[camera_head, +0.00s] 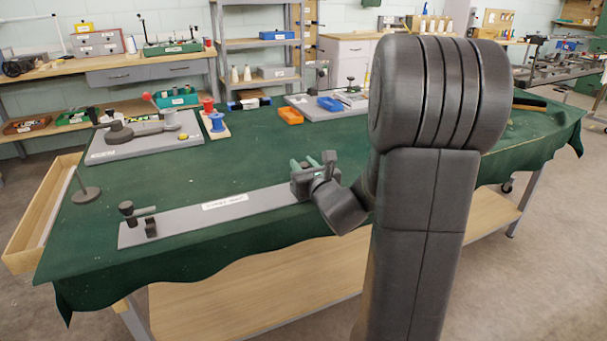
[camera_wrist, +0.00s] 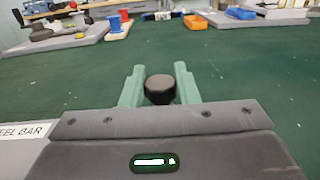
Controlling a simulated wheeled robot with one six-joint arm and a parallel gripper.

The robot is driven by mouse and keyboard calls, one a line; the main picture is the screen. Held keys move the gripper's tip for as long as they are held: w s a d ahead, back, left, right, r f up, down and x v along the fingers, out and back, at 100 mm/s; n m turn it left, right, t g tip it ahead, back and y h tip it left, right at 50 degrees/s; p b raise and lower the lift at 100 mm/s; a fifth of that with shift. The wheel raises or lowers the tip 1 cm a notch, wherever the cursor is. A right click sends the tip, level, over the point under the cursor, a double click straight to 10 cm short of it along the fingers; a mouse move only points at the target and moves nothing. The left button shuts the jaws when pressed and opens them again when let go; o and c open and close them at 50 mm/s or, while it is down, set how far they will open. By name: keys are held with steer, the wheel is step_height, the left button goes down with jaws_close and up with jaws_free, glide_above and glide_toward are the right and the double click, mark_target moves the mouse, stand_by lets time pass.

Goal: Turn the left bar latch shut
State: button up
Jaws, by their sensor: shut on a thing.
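A long grey board (camera_head: 175,224) with a white label lies along the near edge of the green-covered table. My gripper (camera_head: 308,165) is at the board's right end. In the wrist view its two green fingers (camera_wrist: 160,90) stand either side of a black round knob (camera_wrist: 160,86) and are shut on it. The knob's lower part and whatever it turns are hidden behind my gripper's body.
A grey board with a lever and round parts (camera_head: 145,137) lies at the back left. Red and blue spools (camera_head: 215,122) and an orange bin (camera_head: 291,116) stand farther back. A dark stand (camera_head: 86,192) is near the left edge. The cloth between is clear.

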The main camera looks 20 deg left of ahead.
stand_by(0.5)
steer(key=o, duration=0.9)
steer(key=shift+o, duration=0.2)
steer(key=p+v, duration=0.1)
steer(key=v, duration=1.2)
steer(key=shift+s+d, duration=0.2)
steer(key=shift+s, duration=0.2)
steer(key=shift+r, duration=0.1)
